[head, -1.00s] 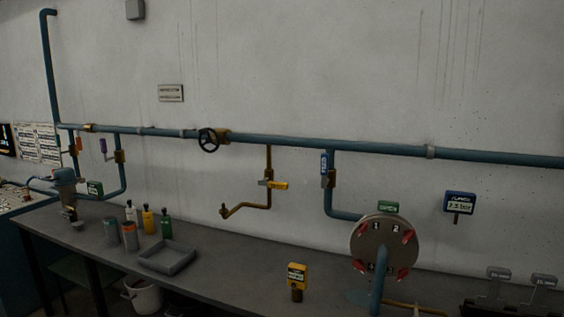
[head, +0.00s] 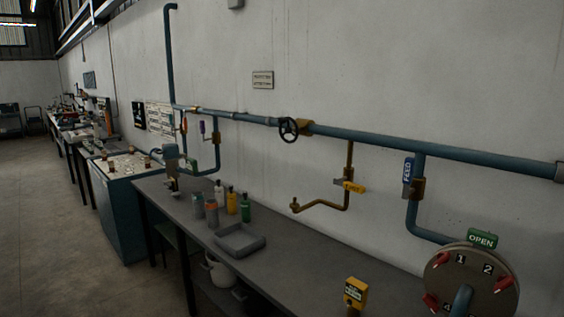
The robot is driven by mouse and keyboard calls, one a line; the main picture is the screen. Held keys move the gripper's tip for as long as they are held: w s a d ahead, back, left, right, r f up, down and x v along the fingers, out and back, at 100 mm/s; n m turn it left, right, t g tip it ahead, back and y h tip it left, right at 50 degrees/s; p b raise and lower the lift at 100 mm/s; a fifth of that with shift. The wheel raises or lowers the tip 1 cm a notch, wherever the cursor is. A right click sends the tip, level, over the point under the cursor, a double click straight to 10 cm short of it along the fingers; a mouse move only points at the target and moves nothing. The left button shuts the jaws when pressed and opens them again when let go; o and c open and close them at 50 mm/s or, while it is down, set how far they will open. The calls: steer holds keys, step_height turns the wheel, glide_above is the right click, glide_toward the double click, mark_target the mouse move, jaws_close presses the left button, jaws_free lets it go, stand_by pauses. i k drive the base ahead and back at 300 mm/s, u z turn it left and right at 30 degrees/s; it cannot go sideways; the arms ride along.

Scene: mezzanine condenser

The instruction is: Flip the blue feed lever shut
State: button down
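The blue feed lever (head: 408,171), marked "FEED", is on the brass valve (head: 417,188) of a blue pipe that drops from the main pipe along the wall, at the right of the head view. The lever stands upright, in line with its pipe. A green "OPEN" sign (head: 482,239) sits above a round numbered plate (head: 470,280) with red clamps, below and right of the lever. My gripper is not in view.
A grey bench (head: 290,275) runs under the pipes, carrying a grey tray (head: 239,240), bottles and cans. A yellow lever (head: 354,187), a black handwheel (head: 289,129) and a purple lever (head: 202,128) are on nearby pipes. Open floor (head: 60,240) lies at left.

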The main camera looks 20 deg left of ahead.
mark_target(410, 163)
steer(key=u, duration=1.05)
steer(key=i, duration=1.15)
steer(key=u, duration=0.65)
